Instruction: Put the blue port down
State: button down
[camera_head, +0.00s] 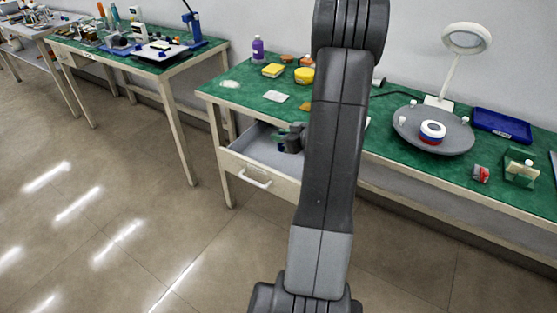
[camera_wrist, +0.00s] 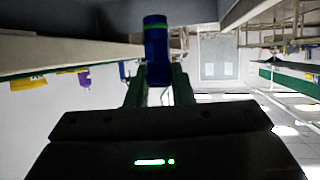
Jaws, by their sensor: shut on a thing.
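The blue port (camera_wrist: 157,38) is a blue cylinder with a green band near its end. In the wrist view it sits between the two fingers of my gripper (camera_wrist: 158,78), which is shut on it. In the head view my gripper (camera_head: 293,138) is at the open drawer (camera_head: 258,180) of the green-topped bench, partly behind my arm. The port cannot be made out clearly there. I cannot tell whether the port touches the drawer.
On the green bench (camera_head: 230,98) stand a purple bottle (camera_head: 258,50), a yellow-topped tub (camera_head: 304,75), a round grey turntable (camera_head: 408,128), a magnifier lamp (camera_head: 465,40) and a blue tray (camera_head: 502,125). Another bench (camera_head: 150,65) is at the left. Floor between is clear.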

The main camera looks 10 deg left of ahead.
notch_tip(320, 180, down, 8)
jog(key=shift+f+b, duration=0.25)
jog(key=shift+b, duration=0.3)
jog(key=shift+f, duration=0.2)
jog(key=c, duration=1.3)
grip_release()
jog(key=shift+o, duration=0.2)
jog(key=shift+r, duration=0.1)
jog(key=shift+r, duration=0.15)
jog(key=p+v, duration=0.1)
jog(key=v, duration=1.1)
